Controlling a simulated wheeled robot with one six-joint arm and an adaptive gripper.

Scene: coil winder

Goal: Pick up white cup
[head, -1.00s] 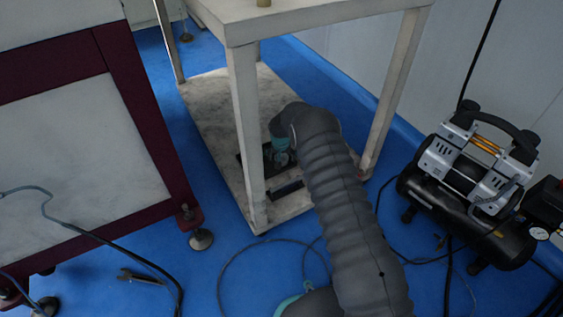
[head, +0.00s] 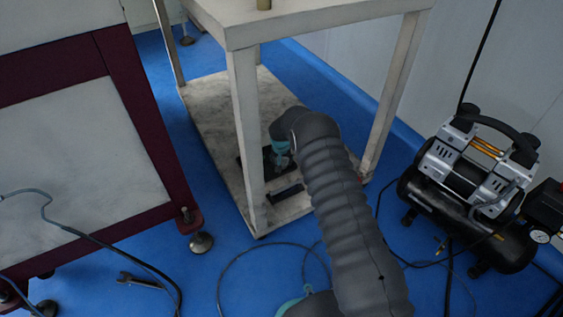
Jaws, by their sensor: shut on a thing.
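My arm reaches down between the legs of the white stand to its lower shelf. My gripper (head: 279,164) is small and dark below the teal wrist ring, low over the shelf, and mostly hidden by my wrist. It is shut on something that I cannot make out. I cannot pick out a white cup anywhere in view.
The white stand (head: 330,20) has a top, legs and a stained lower shelf (head: 212,100). Dark flat items (head: 287,193) lie near my gripper. An air compressor (head: 465,185) stands right, a maroon-framed machine (head: 135,110) left. Hoses and a wrench (head: 140,280) lie on the blue floor.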

